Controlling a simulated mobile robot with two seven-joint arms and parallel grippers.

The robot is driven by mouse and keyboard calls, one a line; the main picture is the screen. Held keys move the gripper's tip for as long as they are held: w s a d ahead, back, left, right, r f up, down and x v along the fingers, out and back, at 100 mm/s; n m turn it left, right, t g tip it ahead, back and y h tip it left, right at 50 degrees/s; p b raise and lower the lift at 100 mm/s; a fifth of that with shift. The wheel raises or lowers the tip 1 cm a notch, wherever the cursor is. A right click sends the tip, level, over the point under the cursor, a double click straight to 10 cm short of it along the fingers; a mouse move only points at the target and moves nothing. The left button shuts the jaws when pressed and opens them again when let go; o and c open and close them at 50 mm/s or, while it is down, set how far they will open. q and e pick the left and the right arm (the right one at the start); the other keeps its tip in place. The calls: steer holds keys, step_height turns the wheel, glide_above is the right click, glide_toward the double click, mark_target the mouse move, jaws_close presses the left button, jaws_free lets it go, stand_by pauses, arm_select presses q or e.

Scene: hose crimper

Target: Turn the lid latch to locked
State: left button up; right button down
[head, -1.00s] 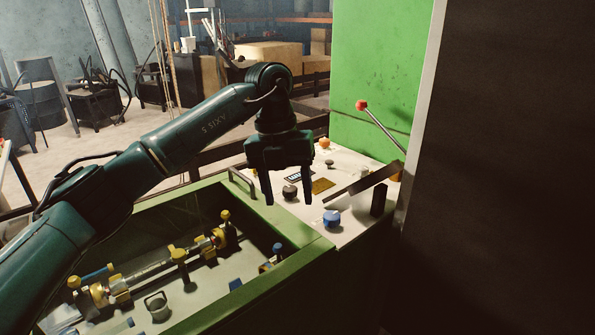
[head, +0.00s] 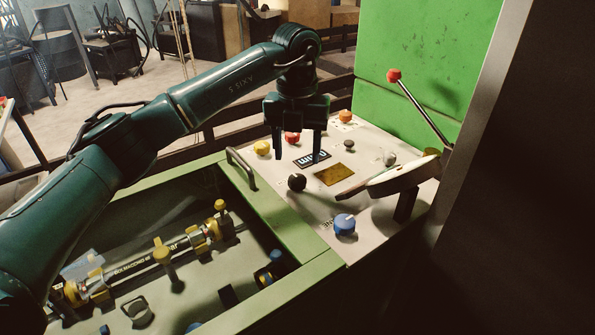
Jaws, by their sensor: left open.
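My left gripper (head: 297,158) is open and empty above the white control panel (head: 283,222), its fingers pointing down in front of the display and a red button (head: 292,138). A black knob (head: 297,183) is just below the fingertips in the picture, apart from them. A blue knob (head: 345,226) stands nearer the front edge of the panel. The green-framed lid (head: 295,284) with a metal handle (head: 240,168) lies left of the panel. I cannot tell for sure which part is the lid latch, or its setting. My right gripper is not in view.
A red-tipped lever (head: 420,108) leans beside the green housing (head: 412,55). A flat angled bar (head: 390,182) on a dark post sticks out over the panel's right side. A dark upright panel (head: 530,200) blocks the right. Yellow clamps (head: 163,253) sit within the green frame.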

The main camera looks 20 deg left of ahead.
mark_target(297, 177)
arm_select(q)
step_height(297, 177, down, 6)
steer(key=shift+f, duration=0.2)
steer(key=shift+c, duration=0.2)
steer(key=c, duration=1)
steer(key=shift+o, duration=0.2)
